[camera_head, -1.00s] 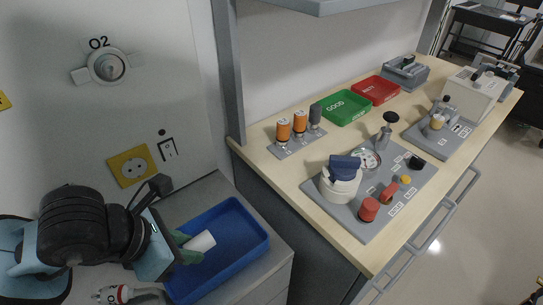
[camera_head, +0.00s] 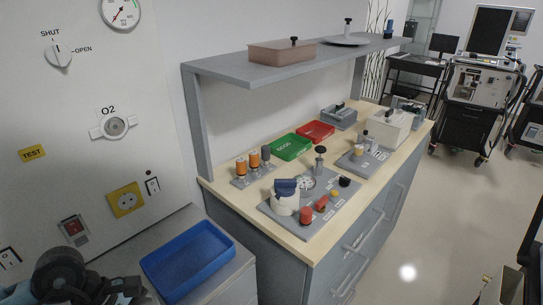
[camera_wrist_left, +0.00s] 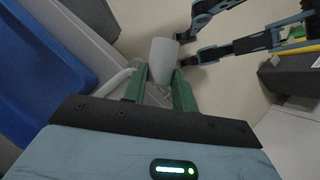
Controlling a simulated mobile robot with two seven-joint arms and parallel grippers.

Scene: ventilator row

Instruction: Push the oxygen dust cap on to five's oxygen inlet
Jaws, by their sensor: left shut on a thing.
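My left gripper (camera_wrist_left: 162,92) is shut on a whitish cylinder (camera_wrist_left: 163,58), which looks like the oxygen dust cap, held between green fingers. In the head view my left gripper is at the bottom left edge, and the cap cannot be made out there. Ventilators on wheeled stands are far off at the right: one whole (camera_head: 485,80), another cut by the picture edge (camera_head: 538,110). I cannot tell which is five, and no oxygen inlet can be made out. My right gripper is not in view.
The blue tray (camera_head: 152,266) on the low cabinet looks empty. A wooden-topped counter (camera_head: 212,187) carries a grey board, green and red trays, and devices, under a grey shelf (camera_head: 235,70). The O2 wall outlet (camera_head: 115,126) is at the left. Floor (camera_head: 415,220) right of the counter is open.

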